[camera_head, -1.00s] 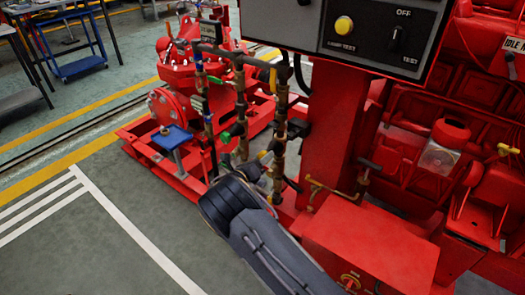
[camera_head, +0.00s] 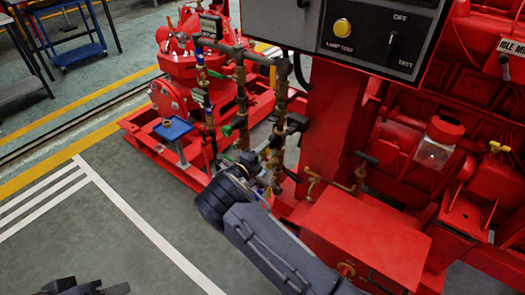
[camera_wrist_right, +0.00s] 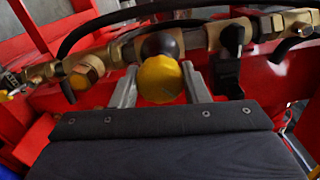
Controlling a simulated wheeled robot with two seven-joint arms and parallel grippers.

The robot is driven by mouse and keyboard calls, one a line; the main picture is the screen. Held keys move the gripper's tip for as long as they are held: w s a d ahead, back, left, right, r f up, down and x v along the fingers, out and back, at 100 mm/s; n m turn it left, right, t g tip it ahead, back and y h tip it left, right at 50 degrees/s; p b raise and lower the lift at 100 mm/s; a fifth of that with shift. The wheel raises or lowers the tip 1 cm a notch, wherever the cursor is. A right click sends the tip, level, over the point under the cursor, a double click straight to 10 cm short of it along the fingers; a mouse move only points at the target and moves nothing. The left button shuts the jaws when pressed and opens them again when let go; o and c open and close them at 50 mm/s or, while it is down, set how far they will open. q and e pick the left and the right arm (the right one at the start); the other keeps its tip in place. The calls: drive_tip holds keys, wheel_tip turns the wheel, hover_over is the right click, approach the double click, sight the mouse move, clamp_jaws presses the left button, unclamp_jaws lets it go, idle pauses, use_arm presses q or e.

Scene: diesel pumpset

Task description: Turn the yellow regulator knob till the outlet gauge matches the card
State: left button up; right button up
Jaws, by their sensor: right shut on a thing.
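The yellow regulator knob (camera_wrist_right: 158,80) sits on the brass pipe line in the right wrist view, with a black round part just above it. My right gripper (camera_wrist_right: 161,88) has one finger on each side of the knob and is shut on it. In the head view my right gripper (camera_head: 248,173) is at the lower end of the brass pipes, where the knob is hard to make out. Part of my left gripper (camera_head: 82,288) shows at the bottom left edge, and its jaws are unclear.
Upright brass pipes (camera_head: 242,100) with valves stand just beyond my right gripper. A black-handled valve (camera_wrist_right: 230,60) is close right of the knob. A red box (camera_head: 365,235) and the red engine (camera_head: 430,150) stand to the right. The floor at left is clear.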

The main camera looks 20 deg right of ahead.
drive_tip(key=shift+f+n, duration=0.1)
drive_tip(key=shift+n, duration=0.2)
drive_tip(key=o, duration=1)
drive_tip(key=shift+c, duration=0.2)
drive_tip(key=shift+a, duration=0.1)
drive_tip(key=v, duration=0.7)
drive_tip(key=shift+s+a+p, duration=0.25)
drive_tip(key=shift+s+p, duration=0.05)
drive_tip(key=shift+p, duration=0.15)
